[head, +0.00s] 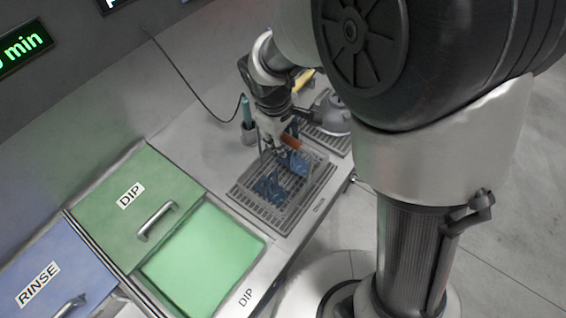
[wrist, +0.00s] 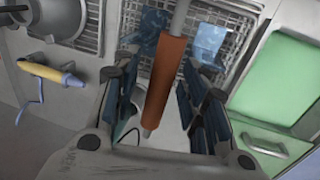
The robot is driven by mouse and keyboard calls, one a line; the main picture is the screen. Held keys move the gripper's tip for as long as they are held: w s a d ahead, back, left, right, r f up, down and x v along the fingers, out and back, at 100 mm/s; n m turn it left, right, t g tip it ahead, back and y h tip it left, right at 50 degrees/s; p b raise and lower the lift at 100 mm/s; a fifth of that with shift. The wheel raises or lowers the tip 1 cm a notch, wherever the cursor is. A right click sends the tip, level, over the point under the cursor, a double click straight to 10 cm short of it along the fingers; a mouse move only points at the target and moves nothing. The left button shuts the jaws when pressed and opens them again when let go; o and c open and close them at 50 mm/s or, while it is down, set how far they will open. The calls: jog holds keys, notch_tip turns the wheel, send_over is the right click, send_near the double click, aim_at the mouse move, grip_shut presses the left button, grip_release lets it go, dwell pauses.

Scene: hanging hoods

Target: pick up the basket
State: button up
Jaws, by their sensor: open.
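The wire basket (head: 312,176) sits on a drain grate on the counter, with dark blue pieces (head: 270,187) inside. Its orange handle (head: 291,142) rises at the back, near my gripper (head: 275,142). In the wrist view, the orange grip (wrist: 168,75) runs between the two spread fingers of my gripper (wrist: 162,95), with space on both sides. My gripper is open and does not hold the handle.
A green dip tank (head: 205,250) lies open left of the basket, beside its lid (head: 125,205) with a bar handle. A blue rinse lid (head: 45,275) is further left. A teal-handled tool (head: 246,112) stands in a holder behind. A yellow-handled tool (wrist: 45,72) lies near the other grate.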

jog(key=shift+r, duration=0.1)
grip_shut()
dwell(0.4)
jog(key=shift+w, duration=0.1)
dwell(0.3)
